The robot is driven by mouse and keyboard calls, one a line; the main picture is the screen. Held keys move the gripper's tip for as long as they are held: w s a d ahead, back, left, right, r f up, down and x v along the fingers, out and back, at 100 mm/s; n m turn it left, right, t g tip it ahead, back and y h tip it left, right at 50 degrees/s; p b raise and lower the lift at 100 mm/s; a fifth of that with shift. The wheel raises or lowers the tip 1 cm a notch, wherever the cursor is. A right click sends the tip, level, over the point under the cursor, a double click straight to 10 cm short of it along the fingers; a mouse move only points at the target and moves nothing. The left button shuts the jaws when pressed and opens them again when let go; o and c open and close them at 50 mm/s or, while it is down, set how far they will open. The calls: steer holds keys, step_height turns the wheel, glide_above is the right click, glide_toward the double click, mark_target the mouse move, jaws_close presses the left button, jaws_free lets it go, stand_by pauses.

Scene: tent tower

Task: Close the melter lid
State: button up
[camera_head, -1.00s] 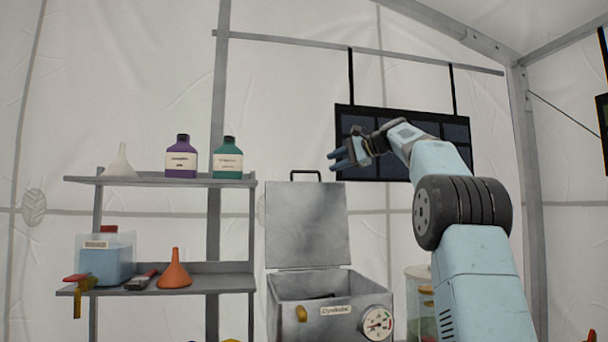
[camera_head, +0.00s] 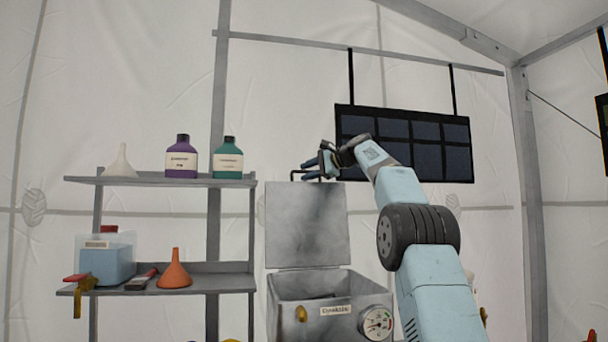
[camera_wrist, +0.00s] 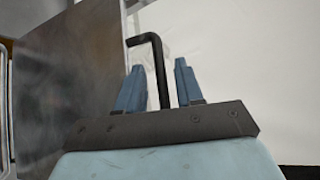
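The melter (camera_head: 318,306) is a grey metal box with a dial at its front right. Its lid (camera_head: 306,224) stands upright at the back, so the melter is open. The lid's black handle (camera_head: 294,172) is on its top edge, partly covered by my gripper in the head view. My gripper (camera_head: 312,168) is at the right end of the handle. In the wrist view my gripper (camera_wrist: 157,85) has its two blue fingers apart, with the black handle (camera_wrist: 158,65) showing between them. The lid (camera_wrist: 75,85) fills the left of that view. I cannot tell whether a finger touches the handle.
A grey shelf (camera_head: 160,181) to the left holds a white funnel, a purple bottle (camera_head: 181,158) and a green bottle (camera_head: 228,158). Its lower board has a blue-filled container (camera_head: 106,262) and an orange funnel (camera_head: 174,270). A dark panel (camera_head: 430,150) hangs behind my arm.

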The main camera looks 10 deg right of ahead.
steer(key=shift+x, duration=0.9)
steer(key=shift+c, duration=0.4)
jaws_close()
